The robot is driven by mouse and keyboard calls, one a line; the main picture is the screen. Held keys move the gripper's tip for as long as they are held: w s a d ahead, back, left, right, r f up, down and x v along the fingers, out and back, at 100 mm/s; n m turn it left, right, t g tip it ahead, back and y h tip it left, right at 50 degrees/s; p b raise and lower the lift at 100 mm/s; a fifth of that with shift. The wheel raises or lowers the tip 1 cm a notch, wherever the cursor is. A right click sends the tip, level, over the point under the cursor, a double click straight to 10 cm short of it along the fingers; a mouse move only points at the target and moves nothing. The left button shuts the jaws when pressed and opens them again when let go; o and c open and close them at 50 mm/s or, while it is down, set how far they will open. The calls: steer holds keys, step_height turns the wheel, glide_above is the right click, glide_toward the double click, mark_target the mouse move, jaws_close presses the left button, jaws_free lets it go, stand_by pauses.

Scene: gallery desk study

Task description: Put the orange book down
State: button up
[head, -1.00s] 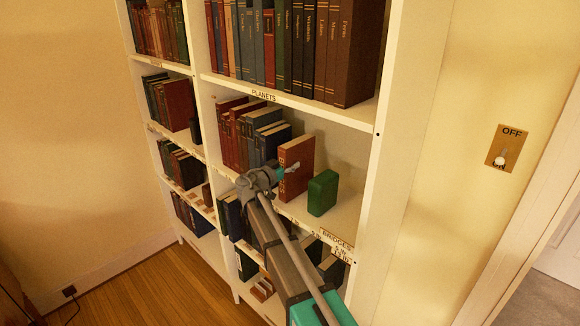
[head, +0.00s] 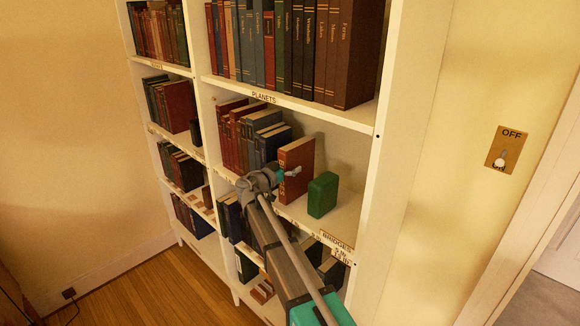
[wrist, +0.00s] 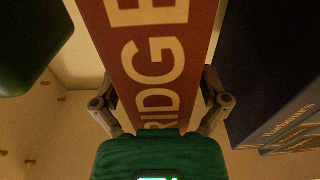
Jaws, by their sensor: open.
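The orange book, a red-orange volume (head: 300,157) with pale lettering on its spine, stands upright on the shelf under the PLANETS label. In the wrist view its spine (wrist: 150,50) fills the middle and reads part of "BRIDGE". My gripper (head: 290,173) is at the lower part of the spine. In the wrist view my open gripper (wrist: 160,108) has one finger on each side of the book. I cannot tell whether either finger touches it.
A green block-like book (head: 322,194) stands close to the right. A dark blue book (head: 273,143) and a row of red and dark books (head: 236,137) stand to the left. The shelf board above (head: 290,100) and the right side panel (head: 395,150) bound the space.

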steer(key=shift+r, duration=0.15)
steer(key=v, duration=1.2)
stand_by(1.3)
